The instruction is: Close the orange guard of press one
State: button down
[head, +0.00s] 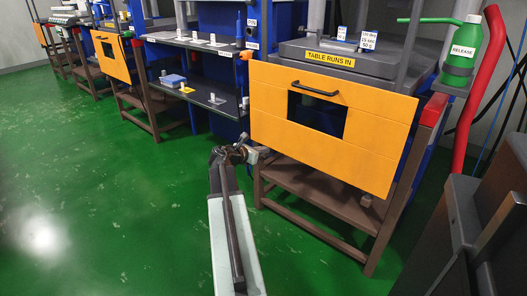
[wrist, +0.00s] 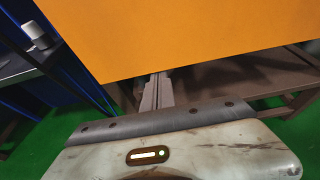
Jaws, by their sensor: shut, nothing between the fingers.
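The nearest orange guard (head: 285,125) is a broad panel with a dark window and a black handle (head: 315,89) near its top edge. It hangs on the front of the nearest press, with its top edge near the grey table. I see no number marking this as press one. In the wrist view the orange panel (wrist: 180,30) fills the upper part. My gripper (head: 248,153) is low, just left of the guard's lower left corner. It is shut and empty. In the wrist view its fingers (wrist: 157,92) reach below the panel's lower edge; contact cannot be told.
A yellow "TABLE RUNS IN" label (head: 330,59) is on the press. A green "RELEASE" bottle (head: 464,48) and a red post (head: 480,90) stand right. Brown frame legs (head: 385,225) stand below. Dark shelves (head: 205,95) and other orange guards (head: 110,55) are left. Green floor is open left.

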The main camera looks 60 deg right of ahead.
notch_tip(320, 180, up, 38)
jog(key=p, duration=3.7)
jog(key=shift+a+f+p, duration=0.1)
jog(key=shift+p, duration=0.3)
jog(key=shift+w, duration=0.1)
notch_tip(320, 180, down, 6)
jog(key=b, duration=0.5)
jog(key=a+r+p, duration=0.2)
jog(key=shift+w+a+r, duration=0.15)
jog(key=shift+w+r, duration=0.1)
jog(key=shift+r, duration=0.05)
jog(key=p, duration=0.2)
send_near(266, 73)
jog(key=shift+a+r, duration=1.1)
jog(key=shift+r, duration=0.05)
